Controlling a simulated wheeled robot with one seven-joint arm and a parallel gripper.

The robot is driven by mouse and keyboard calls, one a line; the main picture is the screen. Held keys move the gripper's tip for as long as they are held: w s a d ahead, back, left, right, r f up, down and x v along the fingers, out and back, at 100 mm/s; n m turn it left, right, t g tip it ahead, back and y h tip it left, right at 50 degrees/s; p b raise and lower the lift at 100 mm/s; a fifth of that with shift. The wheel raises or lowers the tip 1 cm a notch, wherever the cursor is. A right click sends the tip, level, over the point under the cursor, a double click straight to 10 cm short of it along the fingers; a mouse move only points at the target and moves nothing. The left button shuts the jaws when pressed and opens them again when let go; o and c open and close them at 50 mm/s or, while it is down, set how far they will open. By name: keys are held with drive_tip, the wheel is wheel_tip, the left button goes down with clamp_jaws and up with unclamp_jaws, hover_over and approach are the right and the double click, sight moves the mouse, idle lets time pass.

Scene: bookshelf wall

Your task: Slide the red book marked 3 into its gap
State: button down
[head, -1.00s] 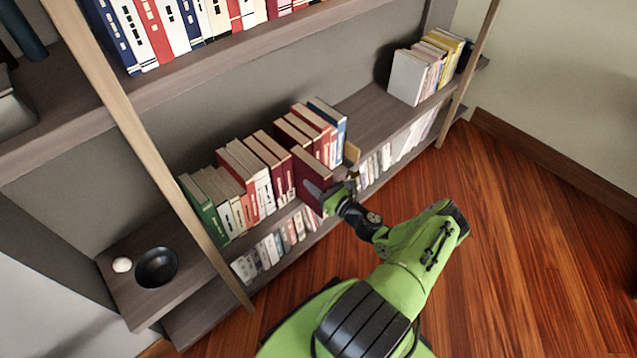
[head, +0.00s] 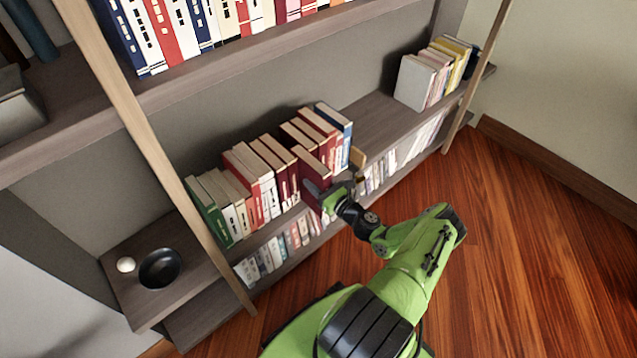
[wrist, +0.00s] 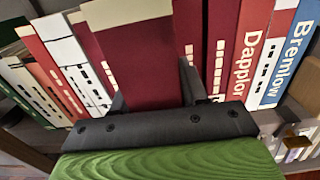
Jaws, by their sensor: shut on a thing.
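The dark red book (head: 314,170) is held upright by my gripper (head: 336,191) in the row on the middle shelf. No number shows on the book's visible faces. The gap's inside is hidden behind the book.
A wooden block (head: 358,157) ends the row. A black bowl (head: 160,268) and white ball (head: 126,264) sit at left.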

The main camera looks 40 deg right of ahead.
drive_tip(key=shift+r, duration=0.1)
drive_tip(key=shift+w, duration=1.65)
drive_tip(key=shift+f, duration=0.2)
drive_tip(key=c, duration=0.5)
unclamp_jaws()
drive_tip(key=shift+a+f, duration=0.1)
drive_tip(key=shift+f, duration=0.1)
drive_tip(key=s+p, duration=0.3)
drive_tip(key=s, duration=1.2)
drive_tip(key=shift+s+d, duration=0.25)
drive_tip(key=shift+s, duration=0.15)
drive_tip(key=shift+r, duration=0.1)
